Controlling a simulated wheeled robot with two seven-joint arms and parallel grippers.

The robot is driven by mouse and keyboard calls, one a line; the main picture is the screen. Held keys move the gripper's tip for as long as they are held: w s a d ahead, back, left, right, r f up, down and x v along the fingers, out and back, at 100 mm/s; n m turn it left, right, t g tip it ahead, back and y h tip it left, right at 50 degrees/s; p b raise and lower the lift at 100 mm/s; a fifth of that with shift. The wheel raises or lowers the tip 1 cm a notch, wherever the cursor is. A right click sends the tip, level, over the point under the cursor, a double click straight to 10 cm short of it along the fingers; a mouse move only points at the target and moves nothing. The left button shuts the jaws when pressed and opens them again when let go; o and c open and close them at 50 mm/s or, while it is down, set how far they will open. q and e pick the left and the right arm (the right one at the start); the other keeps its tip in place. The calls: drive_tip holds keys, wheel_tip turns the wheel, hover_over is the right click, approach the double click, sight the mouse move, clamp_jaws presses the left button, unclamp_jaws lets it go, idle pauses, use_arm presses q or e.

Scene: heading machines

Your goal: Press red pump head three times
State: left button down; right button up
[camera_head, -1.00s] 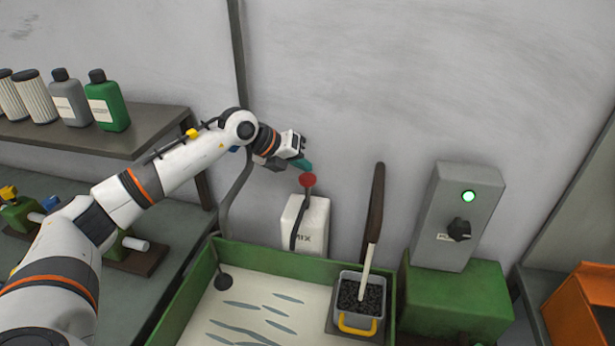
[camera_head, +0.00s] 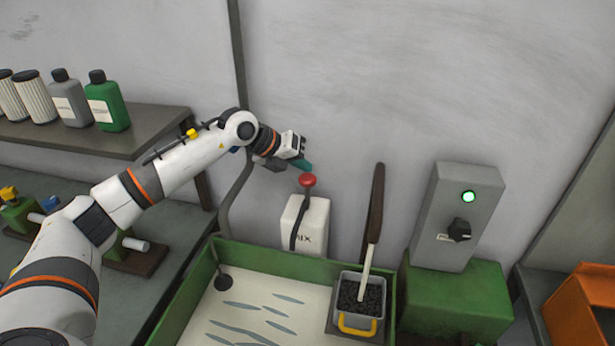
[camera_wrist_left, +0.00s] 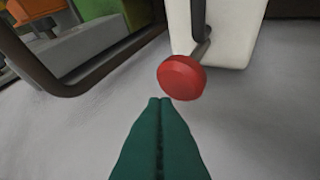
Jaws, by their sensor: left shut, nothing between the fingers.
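The red pump head (camera_head: 307,180) tops a white bottle (camera_head: 311,222) with dark lettering, which stands behind the green tray against the wall. In the left wrist view the red pump head (camera_wrist_left: 182,77) is just beyond my fingertips, with the white bottle (camera_wrist_left: 238,40) behind it. My left gripper (camera_head: 307,166) is at the upper left of the pump head. Its teal fingers are shut together and empty, and they also show in the left wrist view (camera_wrist_left: 160,102). A small gap seems to separate the fingertips from the pump head. My right gripper is not in view.
A green-rimmed tray (camera_head: 178,308) lies in front of the bottle. A grey bin (camera_head: 362,282) of dark granules and a dark-handled tool (camera_head: 375,205) are to the right. A grey control box (camera_head: 463,205) with a lit green button stands farther right. Bottles stand on the left shelf (camera_head: 140,128).

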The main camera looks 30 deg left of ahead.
sight(304, 178)
use_arm(q)
drive_tip(key=shift+f, duration=0.1)
idle(0.4)
drive_tip(key=shift+f+b, duration=0.3)
drive_tip(key=shift+s+f+b, duration=0.1)
drive_tip(key=shift+f+b, duration=0.85)
drive_tip(key=shift+f, duration=0.45)
idle(1.0)
drive_tip(key=shift+r+p, duration=1.05)
drive_tip(key=shift+r, duration=0.65)
drive_tip(key=shift+r+p, duration=1.7)
drive_tip(key=shift+r, duration=0.9)
